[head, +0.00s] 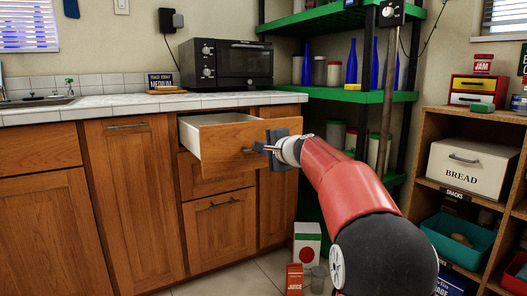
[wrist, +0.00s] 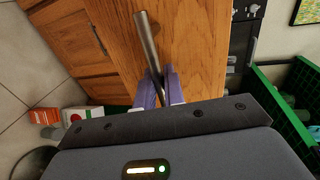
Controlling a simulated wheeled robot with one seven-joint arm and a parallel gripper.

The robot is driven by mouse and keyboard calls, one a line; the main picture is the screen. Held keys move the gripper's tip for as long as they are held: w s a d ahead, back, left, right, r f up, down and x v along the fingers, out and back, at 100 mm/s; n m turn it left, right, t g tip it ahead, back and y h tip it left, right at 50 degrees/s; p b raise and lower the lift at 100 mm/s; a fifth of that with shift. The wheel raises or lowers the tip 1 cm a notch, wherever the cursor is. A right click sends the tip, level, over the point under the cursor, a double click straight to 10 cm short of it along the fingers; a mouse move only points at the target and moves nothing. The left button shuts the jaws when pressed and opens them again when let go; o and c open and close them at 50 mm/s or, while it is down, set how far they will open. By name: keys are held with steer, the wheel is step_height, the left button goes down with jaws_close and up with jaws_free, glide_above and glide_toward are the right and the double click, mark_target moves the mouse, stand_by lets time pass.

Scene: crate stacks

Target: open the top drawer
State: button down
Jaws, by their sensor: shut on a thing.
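The top drawer (head: 225,146) is a wooden-fronted drawer under the counter. It is pulled part way out, and its pale inner side and open top show in the head view. My gripper (head: 262,148) is at the right part of the drawer front, shut on the drawer's metal handle. In the wrist view the handle (wrist: 148,42) is a grey bar that runs down between the two fingers of my gripper (wrist: 160,88). The drawer front (wrist: 195,40) fills the upper middle there.
Closed drawers (head: 220,203) sit below. A black microwave (head: 226,64) stands on the tiled counter (head: 130,108). A green-shelved rack (head: 345,96) is behind my arm. A wooden shelf unit (head: 427,157) with a bread box (head: 470,168) is at right. Juice cartons (head: 295,279) stand on the floor.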

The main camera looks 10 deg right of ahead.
steer(key=shift+s+d, duration=0.1)
steer(key=shift+s, duration=0.15)
steer(key=c, duration=1.6)
jaws_free()
steer(key=shift+c, duration=0.2)
steer(key=shift+s, duration=0.1)
steer(key=b+v, duration=0.1)
steer(key=v, duration=0.6)
steer(key=shift+s, duration=0.25)
steer(key=shift+d, duration=0.1)
